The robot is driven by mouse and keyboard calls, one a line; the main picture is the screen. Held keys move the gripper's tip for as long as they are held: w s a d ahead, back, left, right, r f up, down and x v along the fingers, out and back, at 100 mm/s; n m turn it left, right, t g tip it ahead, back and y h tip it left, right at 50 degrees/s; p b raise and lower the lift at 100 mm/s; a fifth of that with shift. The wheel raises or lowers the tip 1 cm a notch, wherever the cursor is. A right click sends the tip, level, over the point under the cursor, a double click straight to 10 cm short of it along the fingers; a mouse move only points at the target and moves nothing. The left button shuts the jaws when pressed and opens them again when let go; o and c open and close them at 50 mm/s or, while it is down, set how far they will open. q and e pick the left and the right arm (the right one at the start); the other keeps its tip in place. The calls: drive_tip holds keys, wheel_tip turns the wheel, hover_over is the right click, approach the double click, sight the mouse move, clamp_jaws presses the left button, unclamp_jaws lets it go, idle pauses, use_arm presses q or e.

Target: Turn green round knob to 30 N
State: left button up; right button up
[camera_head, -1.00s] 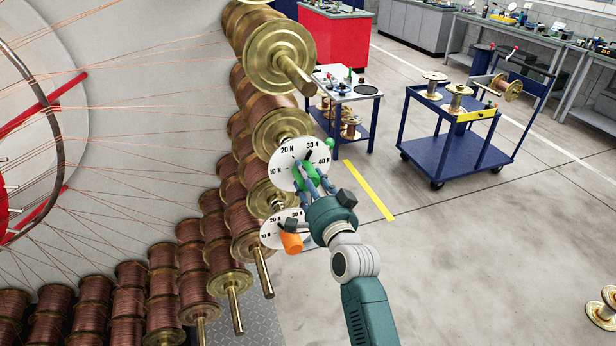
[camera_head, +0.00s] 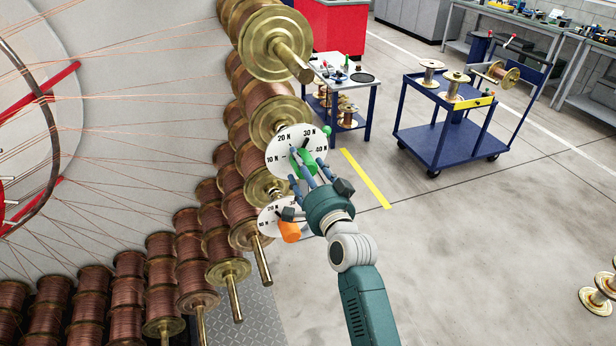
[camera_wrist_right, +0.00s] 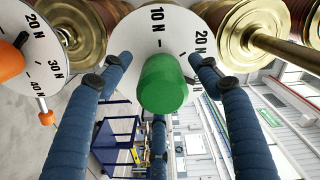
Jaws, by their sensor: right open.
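The green round knob (camera_head: 302,161) sits at the middle of a white dial (camera_head: 283,147) marked 10 N to 40 N. A small green ball (camera_head: 326,131) is at the dial's right edge. My right gripper (camera_head: 308,170) is open in front of the dial, its blue fingers spread around the knob. In the right wrist view the knob (camera_wrist_right: 162,84) stands between the fingers, with visible gaps on both sides. A third finger is below it, partly hidden by the knob. My left gripper is not in view.
A second dial (camera_head: 268,222) with an orange knob (camera_head: 289,231) is just below, close to my gripper. Copper spools (camera_head: 212,270) on protruding brass rods line the left. A blue cart (camera_head: 440,143) and a small table (camera_head: 345,80) stand behind.

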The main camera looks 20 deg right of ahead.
drive_tip(key=s, duration=1.1)
drive_tip(key=shift+s, duration=0.35)
drive_tip(key=w+n+b, duration=0.2)
drive_tip(key=w+n, duration=0.3)
drive_tip(key=w+n+b, duration=0.3)
drive_tip(key=w+n, duration=0.2)
drive_tip(key=n, duration=0.1)
drive_tip(key=shift+w+d+r+b, duration=0.15)
drive_tip(key=shift+w+r+b, duration=0.05)
drive_tip(key=shift+w+b, duration=0.1)
drive_tip(key=shift+w, duration=0.3)
drive_tip(key=shift+f, duration=0.1)
